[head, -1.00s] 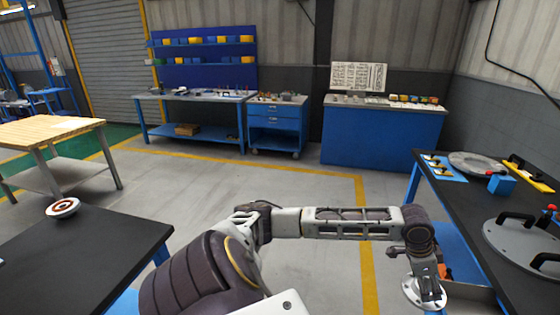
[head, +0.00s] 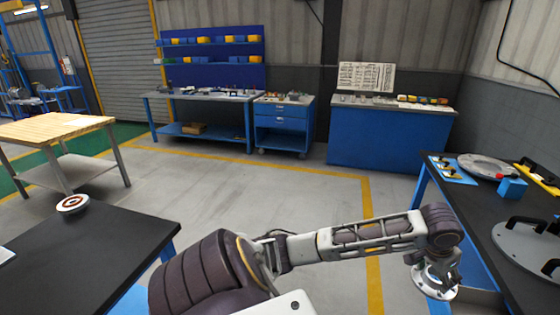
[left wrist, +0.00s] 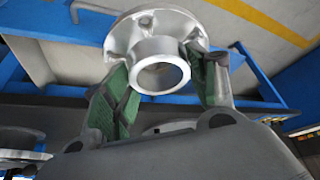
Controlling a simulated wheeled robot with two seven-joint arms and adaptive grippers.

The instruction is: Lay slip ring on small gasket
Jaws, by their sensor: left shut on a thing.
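The slip ring, a silver flanged ring with a short round collar, shows in the left wrist view (left wrist: 143,38) and as a pale disc in the head view (head: 432,288). My left gripper (head: 438,274) is shut on it, with green finger pads on both sides of the collar in the left wrist view. It hangs beside the near edge of the right bench. A round white part with a reddish-brown ring on top, seemingly the small gasket (head: 73,203), sits on the dark left table, far from the gripper. My right gripper is out of view.
The dark left table (head: 110,245) has bare room around the round part. The right bench (head: 480,220) holds a large grey disc with black handles (head: 530,248), a blue block (head: 513,188) and another round plate (head: 487,167). Open floor lies between them.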

